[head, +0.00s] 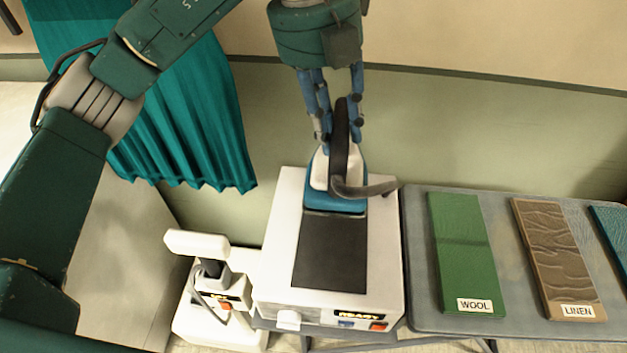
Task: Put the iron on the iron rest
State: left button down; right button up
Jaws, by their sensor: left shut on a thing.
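The iron (321,170) is white and blue with a black handle and a dark cord stub. My left gripper (335,140) comes down from above and is shut on the iron's handle. The iron is over the far end of the iron rest (277,265), a white box with a dark top plate (332,250) and a lit "READY" label on its front. I cannot tell whether the iron touches the plate or hangs just above it. My right gripper is not in view.
Right of the rest, a grey board (423,290) bears a green "WOOL" panel (462,250), a brown "LINEN" panel (553,255) and a blue panel (612,235). A white device (195,320) stands left of the rest. A teal curtain (190,120) hangs behind.

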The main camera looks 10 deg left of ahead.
pick_arm(q)
jog(key=x, duration=0.2)
jog(key=p+x, duration=0.1)
jog(key=x, duration=0.3)
jog(key=shift+s+a+f+p, duration=0.25)
jog(key=shift+f+p, duration=0.1)
jog(key=shift+f, duration=0.1)
jog(key=a+p+x, duration=0.2)
jog(key=x, duration=1)
jog(key=shift+w+a+f, duration=0.15)
jog(key=shift+a+f, duration=0.15)
jog(key=shift+f, duration=0.15)
jog(key=c, duration=1.4)
grip_release()
jog(key=shift+p, duration=0.35)
jog(key=shift+o, duration=0.3)
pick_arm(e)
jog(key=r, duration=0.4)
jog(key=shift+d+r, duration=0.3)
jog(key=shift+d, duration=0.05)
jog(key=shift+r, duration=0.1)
